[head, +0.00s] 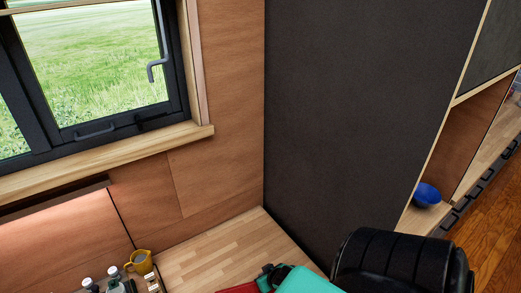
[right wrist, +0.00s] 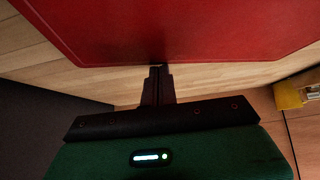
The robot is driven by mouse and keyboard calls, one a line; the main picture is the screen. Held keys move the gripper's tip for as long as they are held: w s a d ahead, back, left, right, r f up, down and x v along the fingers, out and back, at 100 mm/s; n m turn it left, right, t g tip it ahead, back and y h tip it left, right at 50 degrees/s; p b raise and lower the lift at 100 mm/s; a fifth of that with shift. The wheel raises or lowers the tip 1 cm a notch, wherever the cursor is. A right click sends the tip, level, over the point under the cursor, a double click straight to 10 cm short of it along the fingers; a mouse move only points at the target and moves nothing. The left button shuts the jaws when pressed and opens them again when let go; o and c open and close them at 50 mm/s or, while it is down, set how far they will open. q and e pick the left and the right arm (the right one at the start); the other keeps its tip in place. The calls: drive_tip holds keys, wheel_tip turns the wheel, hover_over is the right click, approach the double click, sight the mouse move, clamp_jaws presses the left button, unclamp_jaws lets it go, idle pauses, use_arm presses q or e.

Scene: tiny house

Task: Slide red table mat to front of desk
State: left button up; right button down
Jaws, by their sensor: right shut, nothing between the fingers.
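The red table mat (head: 236,288) lies on the wooden desk (head: 205,252), mostly cut off by the bottom edge of the head view. In the right wrist view the mat (right wrist: 185,28) fills the upper part, with one straight edge toward me. My right gripper (head: 266,276) is shut and empty. In the right wrist view its fingertips (right wrist: 158,68) are at the middle of the mat's near edge; I cannot tell whether they touch it. My left gripper is not in view.
A yellow jug (head: 139,262) and several small bottles (head: 113,275) stand at the desk's left side. A dark wall panel (head: 360,110) rises along the right. The desk's back corner is clear.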

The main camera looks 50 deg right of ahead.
idle(0.3)
drive_tip(key=b+v, duration=0.2)
drive_tip(key=v, duration=1.1)
drive_tip(key=shift+s+r, duration=0.15)
drive_tip(key=shift+r, duration=0.15)
